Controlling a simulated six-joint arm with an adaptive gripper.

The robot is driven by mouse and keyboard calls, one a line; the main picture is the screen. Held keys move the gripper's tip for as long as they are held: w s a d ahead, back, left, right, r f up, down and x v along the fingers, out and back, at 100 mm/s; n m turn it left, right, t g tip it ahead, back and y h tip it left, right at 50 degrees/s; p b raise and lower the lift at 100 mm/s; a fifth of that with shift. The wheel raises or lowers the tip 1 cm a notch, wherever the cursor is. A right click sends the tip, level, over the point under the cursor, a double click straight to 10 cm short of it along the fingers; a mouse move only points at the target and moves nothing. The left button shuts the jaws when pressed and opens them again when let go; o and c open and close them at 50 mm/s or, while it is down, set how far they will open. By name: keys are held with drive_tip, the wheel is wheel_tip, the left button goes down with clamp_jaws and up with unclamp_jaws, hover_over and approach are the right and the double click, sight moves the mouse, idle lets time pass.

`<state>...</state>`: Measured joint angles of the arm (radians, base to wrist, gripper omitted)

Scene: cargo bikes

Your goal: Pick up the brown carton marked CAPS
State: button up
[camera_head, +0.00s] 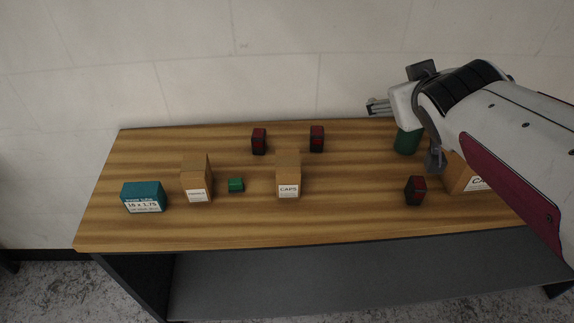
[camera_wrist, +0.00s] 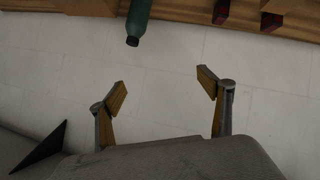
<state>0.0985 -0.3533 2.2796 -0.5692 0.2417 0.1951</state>
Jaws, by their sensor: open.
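A brown carton marked CAPS (camera_head: 288,175) stands upright at the middle of the wooden table, its white label facing the front. Another brown carton (camera_head: 456,178) at the right is partly hidden behind my arm; its label shows only "CA". A third brown carton (camera_head: 197,178) stands left of the middle, its label too small to read. My gripper (camera_head: 378,106) is above the back right of the table, well apart from the middle carton. In the wrist view my gripper (camera_wrist: 162,78) shows its two fingers spread with nothing between them.
A teal box (camera_head: 143,197) stands at the left and a small green block (camera_head: 236,185) beside the middle carton. Two dark red-and-black boxes (camera_head: 259,141) (camera_head: 317,138) stand behind; another (camera_head: 415,190) stands front right. A green bottle (camera_head: 406,142) is by my gripper. A wall rises behind.

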drive_tip(key=w+a+r+n+t+y, duration=0.2)
drive_tip(key=w+n+t, duration=0.15)
drive_tip(key=w, duration=0.75)
drive_tip(key=w+a+f+n+g+y, duration=0.2)
drive_tip(key=w+a+f+n+y, duration=0.25)
drive_tip(key=w+a+y, duration=0.2)
drive_tip(key=n+g+y, duration=0.7)
drive_tip(key=g+y, duration=0.1)
drive_tip(key=g, duration=0.4)
approach(299, 159)
drive_tip(key=x, duration=0.5)
drive_tip(key=shift+x, duration=1.3)
